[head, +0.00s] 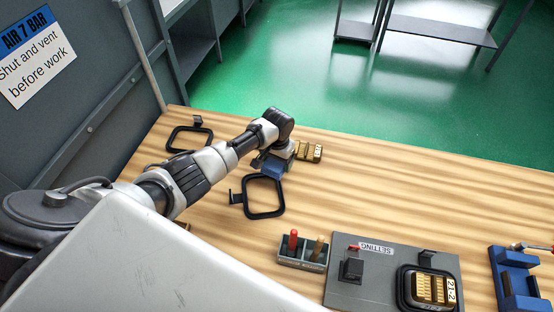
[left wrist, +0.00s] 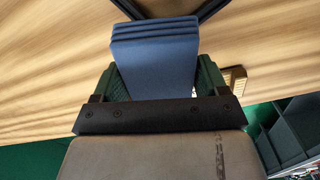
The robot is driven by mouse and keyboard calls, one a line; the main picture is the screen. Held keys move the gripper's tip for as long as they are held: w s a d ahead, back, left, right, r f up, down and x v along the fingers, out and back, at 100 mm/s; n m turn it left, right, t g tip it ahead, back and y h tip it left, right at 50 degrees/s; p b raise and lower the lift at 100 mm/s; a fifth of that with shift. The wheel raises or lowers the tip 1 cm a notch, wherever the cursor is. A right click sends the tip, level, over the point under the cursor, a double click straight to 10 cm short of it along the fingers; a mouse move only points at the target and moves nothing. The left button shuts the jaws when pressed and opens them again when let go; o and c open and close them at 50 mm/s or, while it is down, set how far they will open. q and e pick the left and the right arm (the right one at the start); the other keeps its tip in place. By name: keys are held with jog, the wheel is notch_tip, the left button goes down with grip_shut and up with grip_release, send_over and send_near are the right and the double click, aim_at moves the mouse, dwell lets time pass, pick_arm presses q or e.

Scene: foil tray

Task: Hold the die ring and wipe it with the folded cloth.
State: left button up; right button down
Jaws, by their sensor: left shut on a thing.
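My left gripper (head: 274,161) is shut on the blue folded cloth (head: 271,167), low over the far part of the table. In the left wrist view the layered cloth (left wrist: 155,60) sits between the two green fingers of the gripper (left wrist: 155,82). A black square die ring (head: 282,203) with a side tab lies on the table just nearer than the cloth; I cannot tell whether they touch. A dark frame edge shows at the top of the left wrist view (left wrist: 213,8). My right gripper is not in view.
Another black ring (head: 172,139) lies at the far left. A brass block (head: 308,152) stands right of my gripper. Nearer are a tray with red and tan pegs (head: 302,264), a grey setting plate (head: 382,272) with a ringed brass block, and a blue fixture (head: 516,293).

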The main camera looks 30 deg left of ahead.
pick_arm(q)
jog(key=shift+r, duration=0.2)
jog(key=shift+r+p, duration=0.85)
jog(key=shift+p, duration=0.05)
jog(key=shift+r, duration=0.65)
